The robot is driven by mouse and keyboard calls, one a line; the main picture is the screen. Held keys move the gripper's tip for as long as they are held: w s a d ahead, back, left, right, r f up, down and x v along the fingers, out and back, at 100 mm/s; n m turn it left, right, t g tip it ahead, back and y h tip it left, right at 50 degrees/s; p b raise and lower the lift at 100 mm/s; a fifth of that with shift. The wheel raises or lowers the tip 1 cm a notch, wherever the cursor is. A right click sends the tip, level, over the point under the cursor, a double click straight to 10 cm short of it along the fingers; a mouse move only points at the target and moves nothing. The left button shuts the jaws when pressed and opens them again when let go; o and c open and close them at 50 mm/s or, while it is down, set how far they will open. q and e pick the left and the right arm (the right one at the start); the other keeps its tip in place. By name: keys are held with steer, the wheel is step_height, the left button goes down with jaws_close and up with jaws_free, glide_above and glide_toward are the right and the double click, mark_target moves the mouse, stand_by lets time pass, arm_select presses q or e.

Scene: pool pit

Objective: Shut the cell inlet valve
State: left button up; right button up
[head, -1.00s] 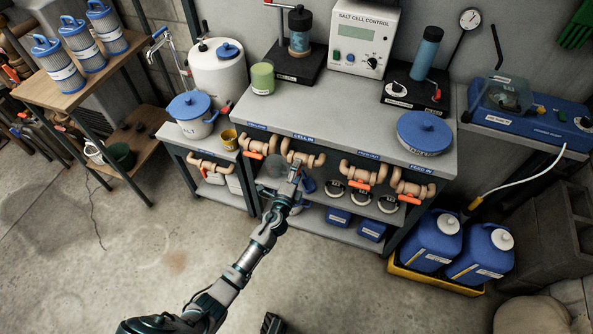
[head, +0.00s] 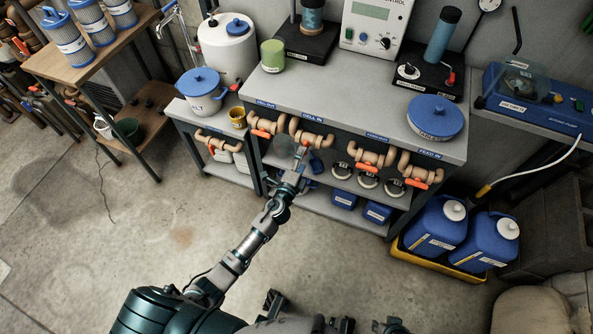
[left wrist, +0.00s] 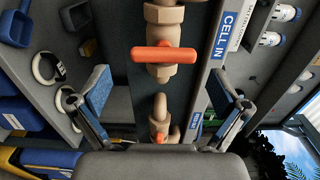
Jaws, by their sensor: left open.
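The cell inlet valve (head: 313,138) is on the tan pipe under the CELL IN label (head: 313,119) at the bench front. In the left wrist view its orange handle (left wrist: 163,54) lies crosswise to the pipe as seen there, beside the blue CELL IN label (left wrist: 222,40). My left gripper (head: 303,160) is just below and in front of this valve in the head view, partly hiding it. In the left wrist view the open left gripper (left wrist: 163,92) has its fingers wide apart, on either side of the pipe's line, with nothing between the pads. My right gripper cannot be made out.
A neighbouring valve with an orange handle (head: 260,133) is close on the left. Two more orange-handled valves (head: 368,160) are on the right. Round gauges or rings (head: 368,180) and blue jugs (head: 378,212) stand on the shelves below. Open concrete floor lies in front.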

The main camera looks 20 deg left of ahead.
arm_select(q)
steer(key=s, duration=0.9)
steer(key=shift+w+a+f, duration=0.1)
steer(key=s+a+f+n+g+y+p, duration=0.15)
steer(key=s+f+n+g, duration=0.35)
steer(key=f, duration=0.5)
steer(key=s+a+f+n+g+y+p, duration=0.1)
steer(key=s+a+f+n+g+p, duration=0.3)
steer(key=s+f, duration=0.45)
steer(key=s+d+f+n+g+h+p, duration=0.1)
steer(key=s+f+n+g, duration=0.2)
steer(key=s+f, duration=0.3)
steer(key=s+d+f+n+g+h+p, duration=0.1)
steer(key=s+f+n+g, duration=0.3)
steer(key=s, duration=1.2)
step_height(320, 180, down, 2)
steer(key=shift+s+d+f, duration=0.15)
steer(key=shift+s+d, duration=0.05)
steer(key=shift+d, duration=0.25)
arm_select(e)
steer(key=s+f, duration=0.2)
steer(key=f, duration=0.8)
steer(key=s+f+g, duration=0.1)
steer(key=s+f, duration=0.1)
steer(key=f, duration=0.8)
steer(key=shift+s+d, duration=0.15)
steer(key=shift+d, duration=0.1)
steer(key=shift+f, duration=0.1)
